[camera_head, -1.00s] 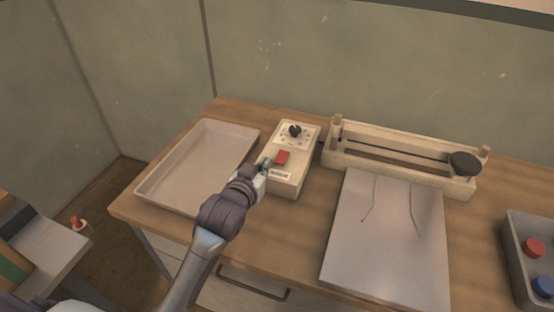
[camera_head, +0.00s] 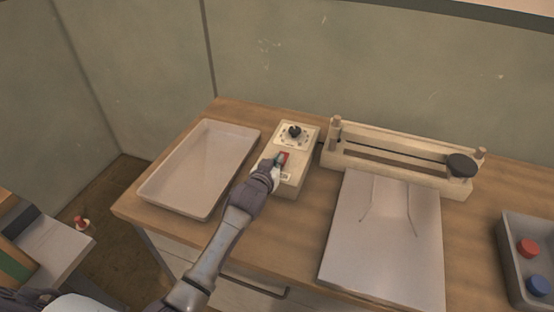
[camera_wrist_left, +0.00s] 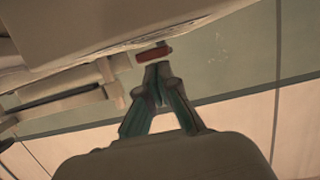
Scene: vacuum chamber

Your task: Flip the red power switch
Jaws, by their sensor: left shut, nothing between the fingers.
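The red power switch (camera_head: 285,158) sits on the sloped top of a cream control box (camera_head: 291,183) with a black knob (camera_head: 294,131) above it. My left gripper (camera_head: 277,161) is shut and empty, with its tips at the left edge of the switch, partly covering it. In the left wrist view the switch (camera_wrist_left: 154,54) shows as a red strip just beyond the closed fingertips (camera_wrist_left: 157,68). Whether the tips touch it I cannot tell. My right gripper is not in view.
An empty tray (camera_head: 158,196) lies left of the box. A wooden frame with a rod (camera_head: 390,167) and a grey board (camera_head: 385,250) stand to the right. A grey bin (camera_head: 510,265) with red and blue caps is at the far right.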

